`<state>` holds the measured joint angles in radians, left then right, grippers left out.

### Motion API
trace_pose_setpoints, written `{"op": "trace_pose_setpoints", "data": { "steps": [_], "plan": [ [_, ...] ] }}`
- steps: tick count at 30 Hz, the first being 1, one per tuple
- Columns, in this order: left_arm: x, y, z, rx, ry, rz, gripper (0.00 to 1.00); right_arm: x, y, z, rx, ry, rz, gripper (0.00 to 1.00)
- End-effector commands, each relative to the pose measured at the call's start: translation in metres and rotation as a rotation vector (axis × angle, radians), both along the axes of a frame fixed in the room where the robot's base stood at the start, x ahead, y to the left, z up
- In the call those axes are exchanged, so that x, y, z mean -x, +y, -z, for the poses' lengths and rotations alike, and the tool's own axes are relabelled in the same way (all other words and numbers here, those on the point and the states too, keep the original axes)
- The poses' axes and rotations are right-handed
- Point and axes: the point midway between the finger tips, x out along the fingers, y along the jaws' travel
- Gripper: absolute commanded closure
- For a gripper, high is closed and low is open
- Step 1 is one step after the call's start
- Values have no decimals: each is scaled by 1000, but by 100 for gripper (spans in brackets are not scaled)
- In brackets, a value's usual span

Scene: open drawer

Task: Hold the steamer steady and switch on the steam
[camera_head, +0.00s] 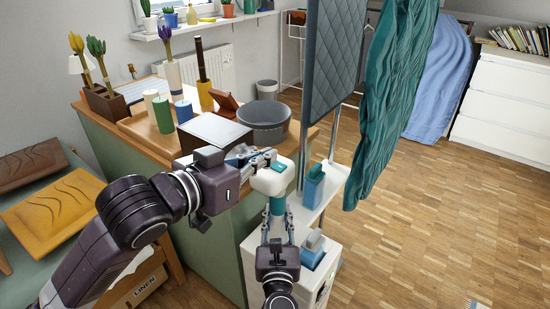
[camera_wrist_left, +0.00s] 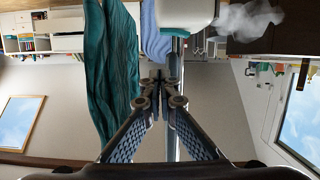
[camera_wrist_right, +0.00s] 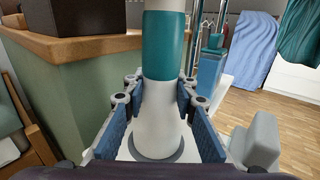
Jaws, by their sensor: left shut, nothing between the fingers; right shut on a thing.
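The steamer (camera_head: 270,181) stands upright with a white head, a teal button on top and a teal band on its neck. Its white handle (camera_wrist_right: 156,118) and teal band fill the middle of the right wrist view. My right gripper (camera_head: 277,232) is shut on the handle below the head. My left gripper (camera_head: 264,155) is shut and empty, its tips close to the top of the head near the button; I cannot tell whether they touch. In the left wrist view the fingertips meet, and a white puff of steam (camera_wrist_left: 247,20) hangs beside the white head (camera_wrist_left: 188,12).
A quilted grey board (camera_head: 335,60) and a teal garment (camera_head: 395,95) hang to the right. A wooden-topped counter (camera_head: 160,138) with candles, a dark round pot (camera_head: 265,121) and a box stands at left.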

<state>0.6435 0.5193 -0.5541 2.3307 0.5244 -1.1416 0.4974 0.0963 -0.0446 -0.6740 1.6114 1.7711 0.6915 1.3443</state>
Motion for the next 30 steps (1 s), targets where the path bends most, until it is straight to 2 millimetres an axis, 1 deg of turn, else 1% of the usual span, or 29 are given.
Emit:
{"op": "trace_pose_setpoints", "data": {
  "steps": [1,3,6,9,14,24,25,30],
  "plan": [
    [10,6,-3,-3,-3,0,100,0,0,0,-1,1,0,100],
    [20,14,-6,-1,-1,-1,100,0,0,0,-1,1,-1,100],
    [33,23,-10,-1,-2,-1,100,0,1,0,-1,0,-1,100],
    [41,28,-12,0,-1,-1,100,0,0,0,-1,0,-1,100],
    [46,31,-14,0,0,0,100,0,0,0,-1,0,-1,100],
    [46,31,-14,1,-1,0,100,0,0,0,0,0,0,100],
    [46,31,-14,1,-1,0,100,0,0,0,0,0,0,72],
    [46,31,-14,1,-1,0,100,0,0,0,0,0,0,54]
  ]
}}
